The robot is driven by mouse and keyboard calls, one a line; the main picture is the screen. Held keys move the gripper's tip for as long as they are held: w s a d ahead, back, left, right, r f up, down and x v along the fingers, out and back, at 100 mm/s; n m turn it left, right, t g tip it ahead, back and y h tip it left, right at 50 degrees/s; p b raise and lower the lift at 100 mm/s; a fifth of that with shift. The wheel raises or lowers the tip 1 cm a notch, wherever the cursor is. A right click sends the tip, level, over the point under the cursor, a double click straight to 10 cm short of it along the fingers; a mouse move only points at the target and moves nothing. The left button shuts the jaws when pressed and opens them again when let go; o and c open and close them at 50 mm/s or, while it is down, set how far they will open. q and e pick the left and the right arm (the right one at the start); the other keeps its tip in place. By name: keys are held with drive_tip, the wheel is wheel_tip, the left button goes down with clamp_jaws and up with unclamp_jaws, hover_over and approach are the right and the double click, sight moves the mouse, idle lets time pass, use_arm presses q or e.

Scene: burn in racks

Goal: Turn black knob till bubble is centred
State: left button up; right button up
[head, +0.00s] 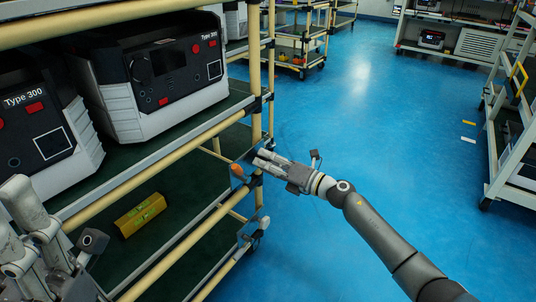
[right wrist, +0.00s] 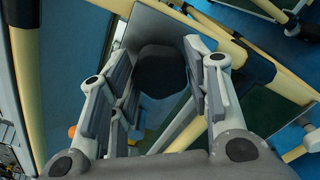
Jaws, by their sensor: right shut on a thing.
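The black knob (right wrist: 160,70) is between the fingers of my right gripper (right wrist: 155,85) in the right wrist view. In the head view my right gripper (head: 260,160) reaches the rack's front corner post and is shut on the knob, which its fingers mostly hide there. The yellow spirit level (head: 140,213) lies on the rack's lower green shelf. Its vial shows green, but the bubble is too small to read. My left gripper (head: 16,215) is at the lower left, in front of the shelf, with its fingers apart and nothing visible between them.
Two Type 300 units (head: 160,75) stand on the shelf above the level. An orange-ended part (head: 237,170) sticks out beside my right gripper. Cream rails (head: 165,170) run along the shelf front. Blue floor (head: 360,110) is open to the right, with another rack (head: 510,150) beyond.

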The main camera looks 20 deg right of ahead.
drive_tip(key=shift+m+p, duration=0.45)
drive_tip(key=shift+m, duration=0.15)
drive_tip(key=o, duration=1)
drive_tip(key=shift+s+d, duration=0.1)
drive_tip(key=v, duration=1.1)
drive_tip(key=shift+s+d, duration=0.3)
